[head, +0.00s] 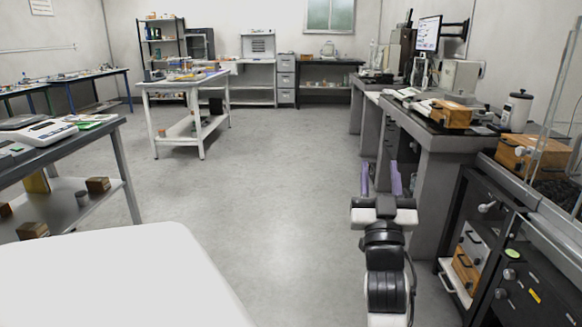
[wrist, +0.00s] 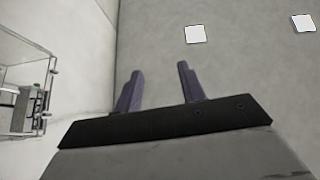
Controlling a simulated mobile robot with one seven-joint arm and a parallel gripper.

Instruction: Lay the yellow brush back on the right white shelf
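I cannot make out the yellow brush in either view. I cannot tell which surface is the right white shelf. A white shelf unit (head: 258,72) stands against the back wall, and a white table with a lower shelf (head: 172,87) stands in front of it to the left. My gripper (head: 381,180) is out over the floor in the head view, left of the right-hand benches. In the wrist view its two purple fingers (wrist: 158,80) are spread apart with nothing between them. They touch nothing that I can see.
Grey benches (head: 440,143) line the right side with wooden boxes (head: 451,114), instruments and a monitor. A dark drawer cabinet (head: 515,265) is at the near right. A steel table (head: 60,150) with a scale stands at left, a white surface (head: 120,280) at the near left. The middle floor is clear.

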